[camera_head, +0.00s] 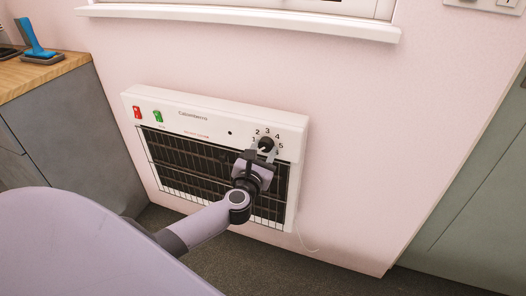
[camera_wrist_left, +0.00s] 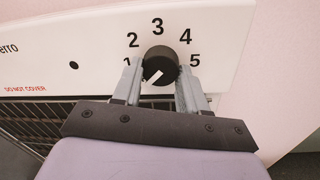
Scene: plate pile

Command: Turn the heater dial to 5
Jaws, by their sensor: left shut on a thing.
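The heater (camera_head: 215,118) is a white wall panel with a dark grille. Its round black dial (camera_head: 265,143) is at the upper right, with numbers 1 to 5 arched around it. The dial also shows close up in the left wrist view (camera_wrist_left: 160,62). A white mark on its face slants toward the lower left, below the 1. My left gripper (camera_head: 260,152) is shut on the dial, with one grey finger on each side of it. The fingers partly cover the dial's sides and its lower edge. My right gripper is not in view.
A red switch (camera_head: 137,112) and a green switch (camera_head: 158,116) are at the heater's upper left. A window sill (camera_head: 240,20) juts out above. A grey cabinet with a wooden top (camera_head: 45,70) stands left, and a greenish cabinet (camera_head: 475,190) right.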

